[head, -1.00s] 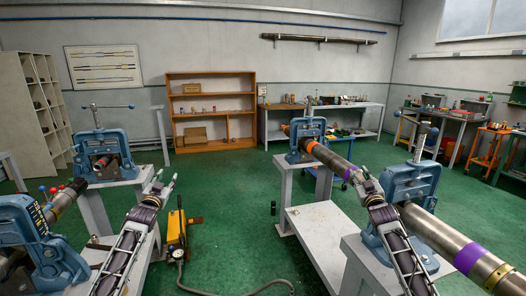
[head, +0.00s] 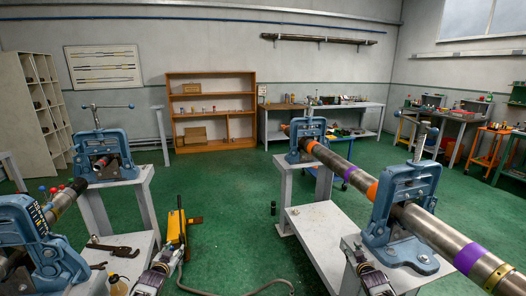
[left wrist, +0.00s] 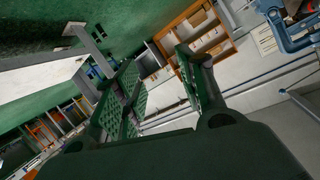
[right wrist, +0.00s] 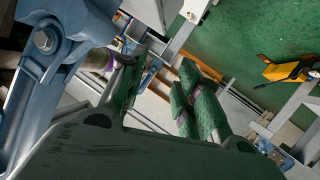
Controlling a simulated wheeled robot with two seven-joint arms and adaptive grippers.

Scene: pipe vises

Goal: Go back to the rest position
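My left gripper (head: 166,257) is at the bottom of the head view, low over the left bench. In the left wrist view (left wrist: 165,85) its two green-padded fingers stand apart with nothing between them. My right gripper (head: 356,254) is at the bottom right, just left of the near right blue vise (head: 400,215). In the right wrist view (right wrist: 158,85) its fingers are also apart and empty. A long pipe (head: 445,240) with orange and purple bands runs through the near right vise to the far right vise (head: 308,138).
The near left vise (head: 40,240) and far left vise (head: 102,157) stand on the left. A wrench (head: 113,248) lies on the left bench (head: 135,265). A yellow tool (head: 176,228) with a hose stands on the floor. The green floor (head: 235,235) between the benches is mostly clear.

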